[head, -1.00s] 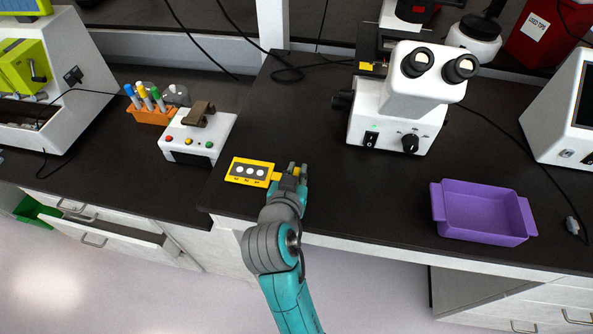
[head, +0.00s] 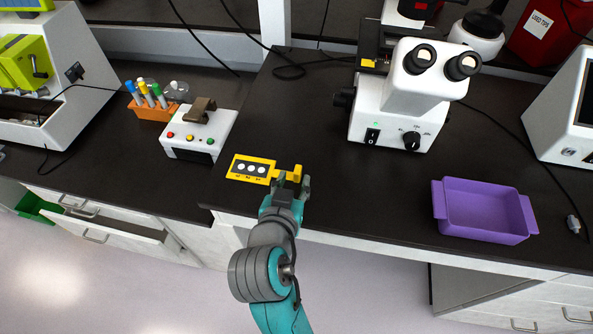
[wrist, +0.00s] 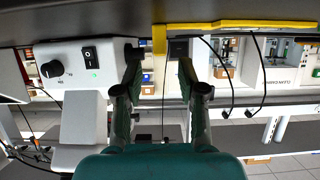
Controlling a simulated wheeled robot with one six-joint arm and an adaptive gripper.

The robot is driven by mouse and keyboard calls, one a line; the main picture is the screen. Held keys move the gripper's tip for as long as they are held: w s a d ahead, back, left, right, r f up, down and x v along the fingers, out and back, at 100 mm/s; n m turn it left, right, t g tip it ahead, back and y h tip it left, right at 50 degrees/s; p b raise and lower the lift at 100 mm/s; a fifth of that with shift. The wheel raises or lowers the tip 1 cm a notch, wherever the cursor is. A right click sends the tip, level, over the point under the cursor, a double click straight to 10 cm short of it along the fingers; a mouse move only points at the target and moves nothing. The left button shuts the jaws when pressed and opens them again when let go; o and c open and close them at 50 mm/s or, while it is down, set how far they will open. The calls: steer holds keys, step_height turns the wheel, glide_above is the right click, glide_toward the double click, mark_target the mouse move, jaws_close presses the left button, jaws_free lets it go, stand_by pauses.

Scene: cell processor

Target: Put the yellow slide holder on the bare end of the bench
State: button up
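The yellow slide holder (head: 240,178), with a dark top and white round spots, lies flat on the black bench (head: 330,200) near its front left corner. Its yellow handle end points right, towards my gripper (head: 292,181). My gripper is low over the front edge, at the holder's right end, with its fingers apart. In the wrist view the fingers of my gripper (wrist: 160,68) are spread, with a yellow upright part of the holder (wrist: 159,38) in the gap. Whether either finger touches it, I cannot tell.
A white device with coloured buttons (head: 190,146) and an orange tube rack (head: 152,112) stand left of the holder, on the neighbouring counter. A white microscope (head: 395,118) stands behind right, and a purple tray (head: 482,222) lies at the right. Bench between holder and tray is clear.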

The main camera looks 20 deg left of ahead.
steer(key=v, duration=0.6)
steer(key=shift+s, duration=0.15)
steer(key=shift+d, duration=0.1)
